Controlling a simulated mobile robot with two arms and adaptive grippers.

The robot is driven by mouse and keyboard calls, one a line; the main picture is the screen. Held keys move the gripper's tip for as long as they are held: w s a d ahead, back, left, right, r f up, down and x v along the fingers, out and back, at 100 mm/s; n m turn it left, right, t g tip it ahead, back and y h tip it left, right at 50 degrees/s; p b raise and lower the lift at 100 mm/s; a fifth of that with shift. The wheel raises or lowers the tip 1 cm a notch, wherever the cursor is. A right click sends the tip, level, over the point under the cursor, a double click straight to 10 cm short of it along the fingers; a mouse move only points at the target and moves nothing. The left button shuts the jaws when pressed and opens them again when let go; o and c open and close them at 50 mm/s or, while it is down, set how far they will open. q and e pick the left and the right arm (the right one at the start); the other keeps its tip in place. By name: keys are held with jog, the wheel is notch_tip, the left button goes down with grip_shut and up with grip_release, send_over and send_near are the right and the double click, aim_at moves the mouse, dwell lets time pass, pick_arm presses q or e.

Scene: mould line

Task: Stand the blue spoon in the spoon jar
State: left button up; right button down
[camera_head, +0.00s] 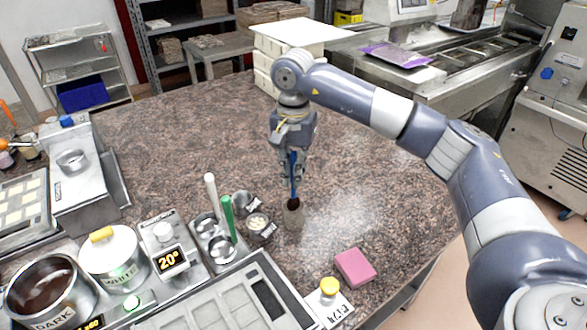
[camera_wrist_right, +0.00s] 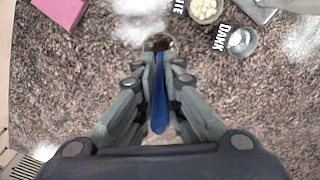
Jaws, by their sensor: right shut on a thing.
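The blue spoon (camera_head: 294,172) is upright in my right gripper (camera_head: 292,165), which is shut on its handle. My left gripper is not in view.
A pink block (camera_head: 355,267) and a yellow button (camera_head: 329,287) are in front. The counter (camera_head: 180,130) behind is clear.

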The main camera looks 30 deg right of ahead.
aim_at(293, 151)
jog(key=shift+f+b, duration=1.4)
jog(key=shift+f, duration=0.8)
jog(key=c, duration=1.6)
grip_release()
jog(key=shift+c, duration=0.2)
jog(key=shift+r, duration=0.25)
notch_tip(293, 151, up, 12)
jog(key=shift+f, duration=0.25)
